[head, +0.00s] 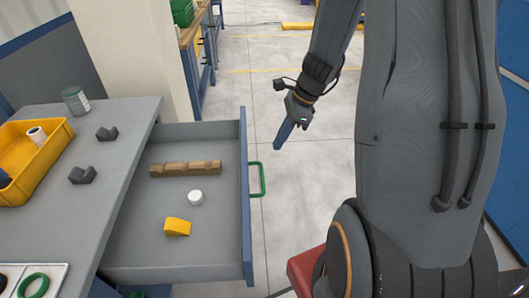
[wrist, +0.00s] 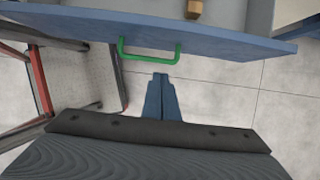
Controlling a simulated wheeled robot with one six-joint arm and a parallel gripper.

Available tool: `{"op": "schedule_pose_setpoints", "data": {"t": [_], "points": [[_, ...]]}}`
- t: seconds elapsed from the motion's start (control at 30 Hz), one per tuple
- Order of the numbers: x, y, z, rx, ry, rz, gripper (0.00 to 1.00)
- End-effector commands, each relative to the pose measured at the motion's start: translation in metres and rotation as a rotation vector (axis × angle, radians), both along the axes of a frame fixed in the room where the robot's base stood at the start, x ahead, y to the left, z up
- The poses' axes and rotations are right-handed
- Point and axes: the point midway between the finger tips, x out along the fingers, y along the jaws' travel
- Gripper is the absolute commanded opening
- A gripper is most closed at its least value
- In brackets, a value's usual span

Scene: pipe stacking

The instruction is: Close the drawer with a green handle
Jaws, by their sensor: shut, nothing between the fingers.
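The drawer (head: 215,255) is pulled out from the grey workbench on the left in the head view. Its blue front panel (head: 244,190) faces right and carries a green handle (head: 262,180). In the wrist view the blue front (wrist: 220,38) spans the top, with the green handle (wrist: 149,56) near its middle. My gripper (head: 281,143) is shut and empty, to the right of the drawer front and apart from the handle. In the wrist view its blue fingers (wrist: 161,82) lie together, pointing toward the handle with a gap between.
Inside the drawer lie a brown notched block (head: 185,169), a white round piece (head: 196,198) and a yellow block (head: 177,227). A yellow tray (head: 50,160), a can (head: 75,100) and dark V-shaped blocks stand on the worktop (head: 125,125).

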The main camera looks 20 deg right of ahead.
Motion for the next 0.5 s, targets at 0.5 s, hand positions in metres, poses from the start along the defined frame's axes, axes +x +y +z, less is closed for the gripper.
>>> {"op": "schedule_pose_setpoints", "data": {"t": [0.5], "points": [[0.01,0.035,-0.087,-0.002,0.003,0.008,0.0]]}}
